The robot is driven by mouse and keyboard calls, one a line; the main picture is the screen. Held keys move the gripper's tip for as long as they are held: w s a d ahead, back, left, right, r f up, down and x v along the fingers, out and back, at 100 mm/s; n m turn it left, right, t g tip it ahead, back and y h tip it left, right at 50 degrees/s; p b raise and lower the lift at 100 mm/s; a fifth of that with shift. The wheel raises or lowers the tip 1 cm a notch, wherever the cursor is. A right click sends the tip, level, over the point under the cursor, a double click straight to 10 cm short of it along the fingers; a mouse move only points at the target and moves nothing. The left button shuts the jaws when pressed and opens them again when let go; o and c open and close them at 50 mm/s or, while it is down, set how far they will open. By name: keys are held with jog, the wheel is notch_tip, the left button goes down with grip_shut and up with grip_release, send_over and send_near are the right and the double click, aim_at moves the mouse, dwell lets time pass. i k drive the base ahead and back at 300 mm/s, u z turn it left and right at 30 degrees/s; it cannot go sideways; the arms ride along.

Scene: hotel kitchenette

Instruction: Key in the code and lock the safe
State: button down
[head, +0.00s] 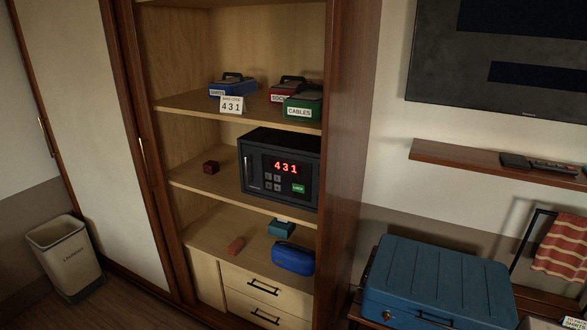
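The dark safe (253,166) sits on the middle shelf of the open wardrobe, and its door looks shut. Below the display are several small grey keys (273,182) and a green key (299,188) whose label is too small to read surely. A vertical handle is at the left of the door. My gripper is out of view.
Blue, red and green labelled boxes (303,107) stand on the upper shelf. A blue case (293,258) lies on the lower shelf. A blue suitcase (437,280) lies at front right; a laundry bin (66,256) stands left.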

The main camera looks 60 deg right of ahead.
aim_at(297, 188)
jog(key=z, duration=4.95)
jog(key=i, duration=0.1)
jog(key=u, duration=3.2)
jog(key=i, duration=0.6)
jog(key=z, duration=0.1)
jog(key=k, duration=0.55)
jog(key=u, duration=0.1)
